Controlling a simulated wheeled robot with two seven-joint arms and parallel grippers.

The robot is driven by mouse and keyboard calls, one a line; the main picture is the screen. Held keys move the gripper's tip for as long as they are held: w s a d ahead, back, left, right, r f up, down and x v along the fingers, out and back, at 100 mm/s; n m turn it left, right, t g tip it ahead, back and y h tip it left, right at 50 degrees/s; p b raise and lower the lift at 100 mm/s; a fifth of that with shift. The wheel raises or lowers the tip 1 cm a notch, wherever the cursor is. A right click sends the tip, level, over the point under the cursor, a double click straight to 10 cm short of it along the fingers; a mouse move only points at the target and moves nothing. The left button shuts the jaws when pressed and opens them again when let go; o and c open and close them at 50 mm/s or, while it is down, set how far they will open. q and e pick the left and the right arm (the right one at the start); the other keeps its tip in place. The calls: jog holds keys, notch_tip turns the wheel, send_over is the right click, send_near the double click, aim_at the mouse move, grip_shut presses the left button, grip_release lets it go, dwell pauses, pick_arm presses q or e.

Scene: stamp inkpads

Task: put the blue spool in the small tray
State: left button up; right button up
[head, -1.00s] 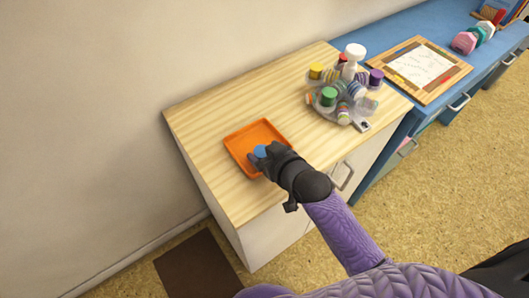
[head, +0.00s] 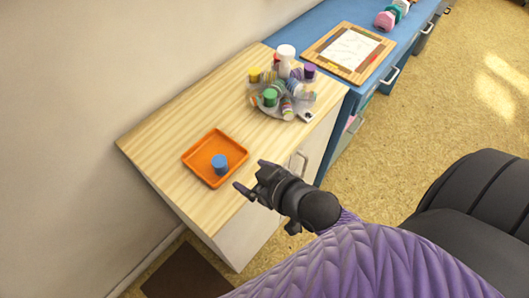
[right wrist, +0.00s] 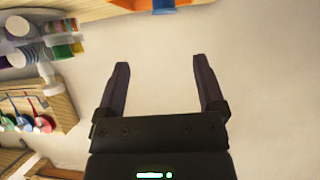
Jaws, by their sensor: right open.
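The blue spool (head: 220,166) stands upright inside the small orange tray (head: 193,163), near the tray's right side. The tray lies on the light wooden cabinet top. My right gripper (head: 249,175) is open and empty, just right of the tray and apart from the spool, by the cabinet's front edge. In the right wrist view its two fingers (right wrist: 160,62) are spread with nothing between them, and a bit of blue, likely the spool (right wrist: 164,6), shows at the top edge. My left gripper is not in view.
A grey rack (head: 301,112) with several coloured spools and a white-topped bottle (head: 285,54) stand at the back right of the cabinet. A framed sheet (head: 348,50) lies on the blue counter (head: 303,30). The wood behind the tray is clear.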

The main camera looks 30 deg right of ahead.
jog(key=s+d+f+g+h, duration=0.15)
jog(key=s+f, duration=0.25)
jog(key=f, duration=0.4)
jog(key=s+d+f+g, duration=0.1)
jog(key=s+f+g, duration=0.25)
jog(key=f, duration=0.35)
jog(key=s+d+f+g+h, duration=0.1)
jog(key=s+f+g, duration=0.1)
jog(key=s+f, duration=0.45)
jog(key=s+f+g, duration=0.4)
jog(key=s+f, duration=0.4)
jog(key=s, duration=0.6)
jog(key=shift+s+d+f+h, duration=0.15)
jog(key=shift+d+h, duration=0.25)
jog(key=shift+h, duration=0.05)
